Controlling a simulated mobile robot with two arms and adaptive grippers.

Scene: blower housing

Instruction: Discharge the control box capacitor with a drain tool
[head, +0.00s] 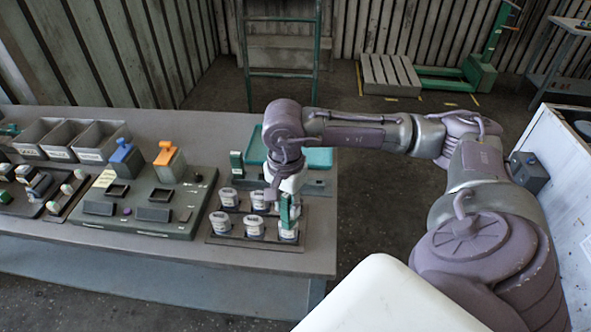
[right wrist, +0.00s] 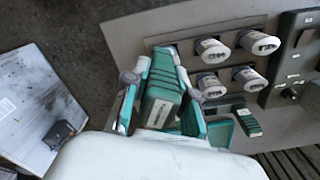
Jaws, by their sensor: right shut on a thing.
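My right gripper (head: 287,196) is shut on a green block-shaped tool (head: 285,211), which it holds upright over the front right white canister (head: 288,235) of a dark rack (head: 228,239). Whether the tool touches that canister I cannot tell. In the right wrist view the ribbed green tool (right wrist: 163,98) lies between the two fingers (right wrist: 156,80). Several other white canisters with dark bands, probably capacitors, stand upright in the rack (head: 221,222), and some show in the right wrist view (right wrist: 211,86). The left gripper is not in view.
A dark green panel (head: 150,222) with a blue-topped block (head: 126,158) and an orange-topped block (head: 168,162) lies left of the rack. Behind the rack are another green block (head: 237,164) and a teal tray (head: 320,157). Grey bins (head: 98,141) stand far left.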

